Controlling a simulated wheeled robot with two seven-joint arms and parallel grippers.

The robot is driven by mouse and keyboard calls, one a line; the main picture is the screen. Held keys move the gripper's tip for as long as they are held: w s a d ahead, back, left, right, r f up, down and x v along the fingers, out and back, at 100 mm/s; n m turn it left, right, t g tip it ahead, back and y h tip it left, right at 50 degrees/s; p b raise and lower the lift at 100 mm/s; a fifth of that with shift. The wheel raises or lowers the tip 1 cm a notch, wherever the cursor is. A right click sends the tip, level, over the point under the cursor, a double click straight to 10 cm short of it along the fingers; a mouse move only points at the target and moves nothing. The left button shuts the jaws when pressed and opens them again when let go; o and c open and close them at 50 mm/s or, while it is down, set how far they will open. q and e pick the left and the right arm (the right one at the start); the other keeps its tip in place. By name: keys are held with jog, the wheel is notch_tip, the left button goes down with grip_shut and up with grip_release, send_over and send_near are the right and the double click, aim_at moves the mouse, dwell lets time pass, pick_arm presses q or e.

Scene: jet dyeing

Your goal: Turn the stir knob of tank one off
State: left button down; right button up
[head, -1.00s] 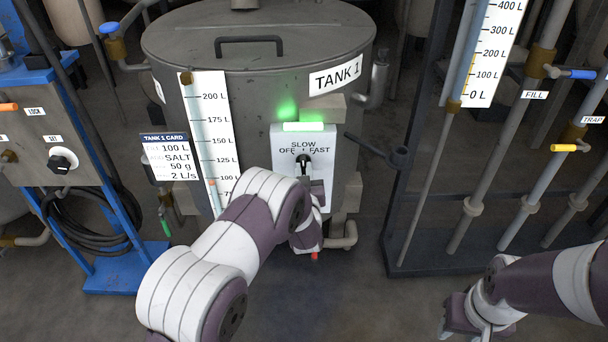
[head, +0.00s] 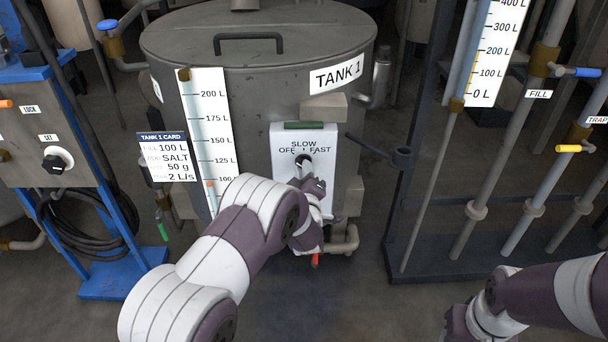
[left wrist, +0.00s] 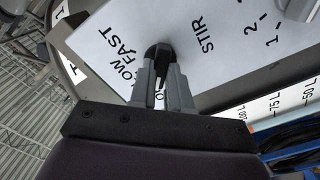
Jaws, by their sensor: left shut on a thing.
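The grey metal tank one (head: 255,110) carries a white control panel (head: 290,145) marked OFF, SLOW and FAST. The stir knob (head: 303,160) is a small black knob on this panel, partly hidden by my gripper. The left wrist view shows the knob (left wrist: 158,52) between the fingertips of my left gripper (left wrist: 160,75), which is shut on it. In the head view my left gripper (head: 310,182) reaches the panel from below. The lamp bar (head: 310,125) above the labels is dark green and unlit. My right gripper (head: 460,325) is low at the right, its fingers unclear.
A blue-framed control box (head: 50,130) stands at the left. The tank card (head: 167,157) hangs beside the level scale (head: 207,120).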

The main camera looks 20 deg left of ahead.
pick_arm(q)
jog(key=shift+f+n, duration=0.15)
jog(key=shift+n, duration=0.15)
jog(key=c, duration=1.1)
grip_release()
jog(key=shift+s, duration=0.1)
jog(key=p+v, duration=0.2)
jog(key=v, duration=1)
jog(key=shift+s+d+p, duration=0.1)
jog(key=shift+s+p, duration=0.2)
jog(key=shift+s, duration=0.05)
